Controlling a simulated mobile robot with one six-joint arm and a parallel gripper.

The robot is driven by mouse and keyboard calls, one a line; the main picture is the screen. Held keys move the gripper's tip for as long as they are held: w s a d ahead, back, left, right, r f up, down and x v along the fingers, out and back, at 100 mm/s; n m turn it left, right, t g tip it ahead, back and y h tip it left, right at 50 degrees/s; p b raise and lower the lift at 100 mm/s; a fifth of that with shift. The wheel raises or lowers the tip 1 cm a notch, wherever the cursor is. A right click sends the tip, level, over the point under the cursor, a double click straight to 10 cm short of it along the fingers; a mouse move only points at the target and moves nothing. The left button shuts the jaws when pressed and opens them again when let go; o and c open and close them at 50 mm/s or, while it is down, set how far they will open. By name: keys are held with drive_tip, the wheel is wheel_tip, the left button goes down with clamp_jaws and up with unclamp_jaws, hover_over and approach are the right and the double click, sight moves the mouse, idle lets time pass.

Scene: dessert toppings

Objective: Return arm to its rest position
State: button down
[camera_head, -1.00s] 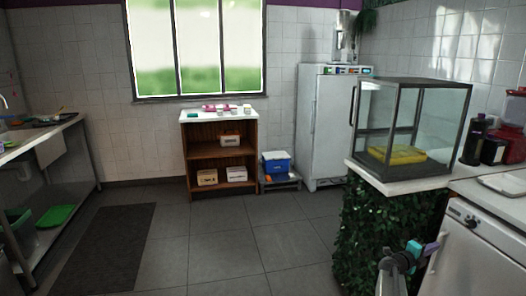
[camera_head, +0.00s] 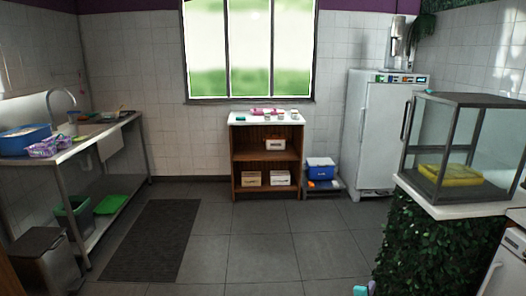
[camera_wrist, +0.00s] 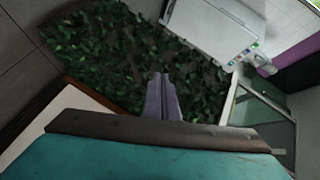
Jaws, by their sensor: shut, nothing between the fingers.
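My gripper (camera_wrist: 161,97) shows in the middle of the wrist view. Its grey-violet fingers are together, with nothing between them. The leafy green panel of the counter (camera_wrist: 100,42) lies behind and around the fingers in that view; I cannot tell the distance. In the head view only a small teal and grey part of my arm shows at the bottom edge, right of centre. The fingers cannot be made out there.
The counter's leafy side (camera_head: 425,245) with a glass case (camera_head: 462,150) stands at the right. A white fridge (camera_head: 385,135), a wooden shelf (camera_head: 267,160) and a blue box (camera_head: 320,169) stand at the back. A sink table (camera_head: 75,135) is at the left. The middle floor is clear.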

drive_tip(key=s+a+f+n+g+y+p, duration=0.1)
drive_tip(key=s+a+f+n+y, duration=0.25)
drive_tip(key=a, duration=0.55)
drive_tip(key=s+a+f+n+y+p, duration=0.1)
drive_tip(key=s+a+f+n+y, duration=0.2)
drive_tip(key=a, duration=0.5)
drive_tip(key=s+a+f+n+g+y, duration=0.1)
drive_tip(key=a+f+n+y, duration=0.3)
drive_tip(key=a, duration=0.5)
drive_tip(key=s+a+f+n+g+y+p, duration=0.1)
drive_tip(key=s+a+f+n+g, duration=0.5)
drive_tip(key=s, duration=0.7)
drive_tip(key=s+n+g+h, duration=0.1)
drive_tip(key=s+n+g, duration=0.4)
drive_tip(key=s, duration=2.2)
drive_tip(key=g, duration=0.4)
drive_tip(key=shift+r, duration=0.15)
drive_tip(key=shift+n, duration=0.25)
